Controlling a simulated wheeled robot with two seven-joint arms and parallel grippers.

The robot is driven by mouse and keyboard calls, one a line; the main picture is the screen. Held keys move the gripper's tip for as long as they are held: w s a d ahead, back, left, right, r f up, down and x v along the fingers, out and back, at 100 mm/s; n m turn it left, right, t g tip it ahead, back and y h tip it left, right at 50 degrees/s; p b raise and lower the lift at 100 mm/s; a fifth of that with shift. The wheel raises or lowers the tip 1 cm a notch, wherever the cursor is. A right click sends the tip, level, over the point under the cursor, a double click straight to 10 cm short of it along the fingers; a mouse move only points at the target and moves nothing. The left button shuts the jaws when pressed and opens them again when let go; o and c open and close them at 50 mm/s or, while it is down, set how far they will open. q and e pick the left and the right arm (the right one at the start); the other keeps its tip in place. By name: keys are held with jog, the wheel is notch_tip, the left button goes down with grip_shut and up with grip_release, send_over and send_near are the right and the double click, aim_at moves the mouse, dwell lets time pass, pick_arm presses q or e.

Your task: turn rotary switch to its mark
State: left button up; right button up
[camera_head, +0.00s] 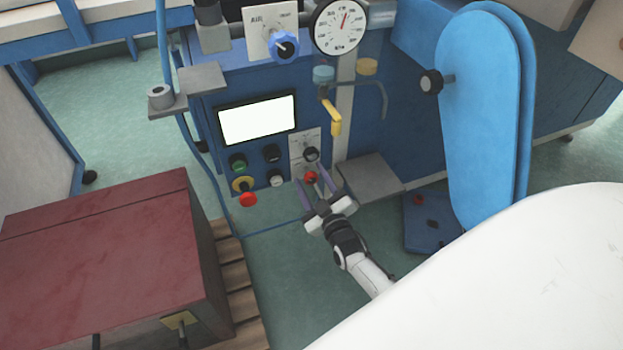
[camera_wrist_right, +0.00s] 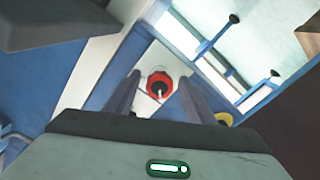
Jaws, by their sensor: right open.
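A red rotary switch (camera_head: 310,178) sits low on a light plate on the blue machine's front. In the right wrist view the red switch (camera_wrist_right: 158,84) shows a dark centre and a pale bar, on a white plate. My right gripper (camera_head: 318,186) is open in front of it. In the wrist view the fingertips of my right gripper (camera_wrist_right: 159,78) stand on either side of the switch; I cannot tell whether they touch it. A black knob (camera_head: 311,154) is just above on the same plate. The mark is too small to make out. My left gripper is not in view.
A lit screen (camera_head: 257,120) and several buttons, including a red one (camera_head: 248,199), are left of the switch. A yellow lever (camera_head: 334,118) hangs above. A grey ledge (camera_head: 368,181) juts out at right. A blue padded board (camera_head: 487,115) stands further right.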

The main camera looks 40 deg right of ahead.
jog(key=shift+s, duration=0.15)
pick_arm(q)
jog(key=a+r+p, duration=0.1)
jog(key=p, duration=0.1)
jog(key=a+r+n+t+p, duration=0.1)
jog(key=p, duration=0.1)
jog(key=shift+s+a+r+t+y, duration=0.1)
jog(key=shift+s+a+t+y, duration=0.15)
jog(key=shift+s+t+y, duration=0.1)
pick_arm(e)
jog(key=v, duration=1)
jog(key=shift+a, duration=0.1)
